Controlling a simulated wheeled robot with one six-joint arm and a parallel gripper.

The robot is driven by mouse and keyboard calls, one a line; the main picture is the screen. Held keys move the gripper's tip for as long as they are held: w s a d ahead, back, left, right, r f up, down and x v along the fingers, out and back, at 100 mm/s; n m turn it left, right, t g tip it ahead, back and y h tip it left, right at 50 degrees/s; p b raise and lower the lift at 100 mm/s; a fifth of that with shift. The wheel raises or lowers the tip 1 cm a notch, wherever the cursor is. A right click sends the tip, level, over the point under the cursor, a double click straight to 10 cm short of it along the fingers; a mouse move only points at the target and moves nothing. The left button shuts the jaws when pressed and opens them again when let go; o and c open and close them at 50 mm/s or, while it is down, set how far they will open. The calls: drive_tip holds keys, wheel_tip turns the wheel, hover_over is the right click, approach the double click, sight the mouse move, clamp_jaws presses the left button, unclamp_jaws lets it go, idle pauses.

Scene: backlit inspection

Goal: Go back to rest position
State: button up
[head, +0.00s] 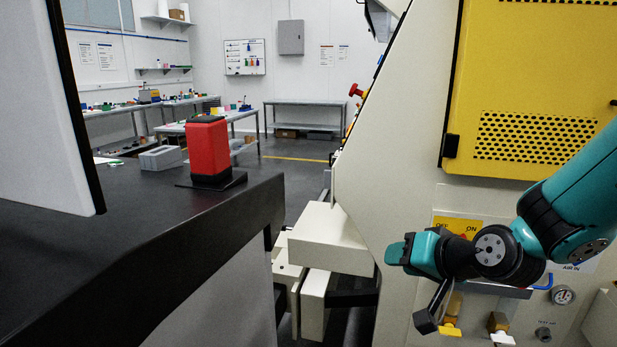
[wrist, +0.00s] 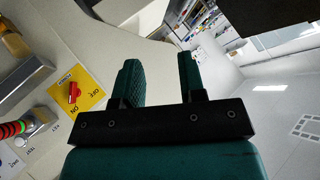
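My gripper (wrist: 158,80) shows in the wrist view with its two teal fingers apart and nothing between them. In the head view my gripper (head: 397,253) is at the lower right, in front of the cream machine (head: 400,150), pointing left. The fingertips look clear of any object there. My teal arm reaches in from the right edge. The yellow switch plate (wrist: 77,92) with a red knob is left of the fingers in the wrist view.
A red block-like device (head: 207,150) stands on the dark table (head: 130,225) at left, near a grey block (head: 161,158). A white panel (head: 45,110) rises at far left. Benches stand behind.

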drive_tip(key=s+a+r+n+g+p, duration=0.1)
drive_tip(key=s+r+n+g, duration=0.3)
drive_tip(key=s, duration=0.8)
drive_tip(key=s+a+r+n+g+h+p, duration=0.1)
drive_tip(key=s+r+n+g, duration=0.3)
drive_tip(key=s, duration=0.8)
drive_tip(key=shift+s+r+n+g+h+p, duration=0.2)
drive_tip(key=shift+r+n+g+h+p, duration=0.15)
drive_tip(key=shift+r+g, duration=0.5)
drive_tip(key=shift+a+f, duration=0.1)
